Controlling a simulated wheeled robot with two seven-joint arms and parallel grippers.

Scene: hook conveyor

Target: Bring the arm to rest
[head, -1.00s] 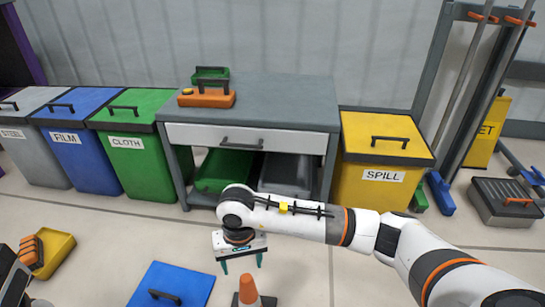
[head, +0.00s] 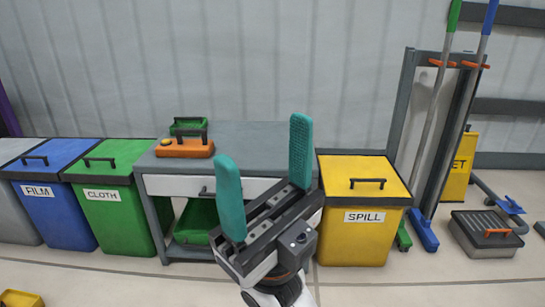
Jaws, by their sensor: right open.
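My right gripper (head: 268,178) shows large in the middle of the head view, raised and pointing up. Its two teal fingers stand wide apart with nothing between them. It appears in front of the grey workbench (head: 255,137) and hides part of the drawer front and the shelf below. My right arm comes up from the bottom edge beneath it. My left gripper is not in the picture.
Left stand the green CLOTH bin (head: 115,215) and blue FILM bin (head: 55,215); right stands the yellow SPILL bin (head: 352,240).

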